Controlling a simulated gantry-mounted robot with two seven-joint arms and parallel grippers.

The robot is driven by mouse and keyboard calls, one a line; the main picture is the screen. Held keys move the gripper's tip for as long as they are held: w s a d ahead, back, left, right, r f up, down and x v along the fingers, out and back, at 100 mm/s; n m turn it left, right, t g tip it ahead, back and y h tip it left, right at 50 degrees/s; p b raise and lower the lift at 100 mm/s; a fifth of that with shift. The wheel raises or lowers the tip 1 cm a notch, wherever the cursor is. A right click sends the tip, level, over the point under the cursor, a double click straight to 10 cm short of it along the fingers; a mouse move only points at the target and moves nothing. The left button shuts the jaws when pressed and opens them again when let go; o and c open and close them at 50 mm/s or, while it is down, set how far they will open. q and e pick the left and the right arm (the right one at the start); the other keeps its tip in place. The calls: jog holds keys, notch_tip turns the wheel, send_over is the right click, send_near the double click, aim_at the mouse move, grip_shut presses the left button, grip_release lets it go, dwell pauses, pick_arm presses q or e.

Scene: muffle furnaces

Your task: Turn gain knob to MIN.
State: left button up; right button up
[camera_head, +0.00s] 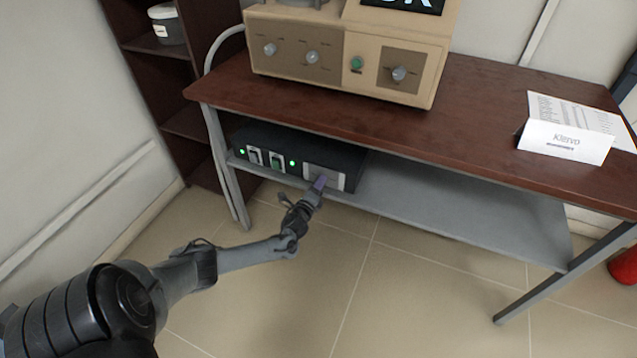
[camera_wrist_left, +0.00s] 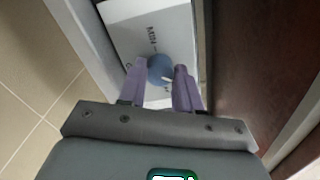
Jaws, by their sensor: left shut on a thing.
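In the left wrist view, a round blue knob (camera_wrist_left: 161,69) sits on a white panel (camera_wrist_left: 125,35) with small dark lettering that I cannot read surely. It is the only knob visible on that panel, which fits the gain knob. The purple fingers of my left gripper (camera_wrist_left: 163,75) are shut on it from both sides. In the head view, my left gripper (camera_head: 319,184) reaches the light panel (camera_head: 342,181) at the right end of a black box (camera_head: 325,151); the knob is hidden there by the fingers. The knob's pointer direction is unclear. My right gripper is not in view.
The black box stands on the grey lower shelf (camera_head: 450,215) under the brown tabletop (camera_head: 470,115). A beige device with knobs (camera_head: 345,50) and a white name card (camera_head: 565,142) stand on top. The shelf right of the box is clear.

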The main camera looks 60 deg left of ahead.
pick_arm(q)
jog(key=shift+d+f+n+p, duration=0.1)
jog(key=shift+n+p, duration=0.65)
jog(key=shift+n, duration=5.45)
jog(key=shift+f+n+p, duration=0.1)
jog(key=shift+n+p, duration=0.6)
jog(key=shift+n, duration=5.5)
jog(key=o, duration=1)
jog(key=shift+o, duration=0.2)
jog(key=shift+r, duration=0.1)
jog(key=p+v, duration=0.5)
jog(key=v, duration=0.5)
jog(key=shift+s+d, duration=0.25)
jog(key=shift+s, duration=0.05)
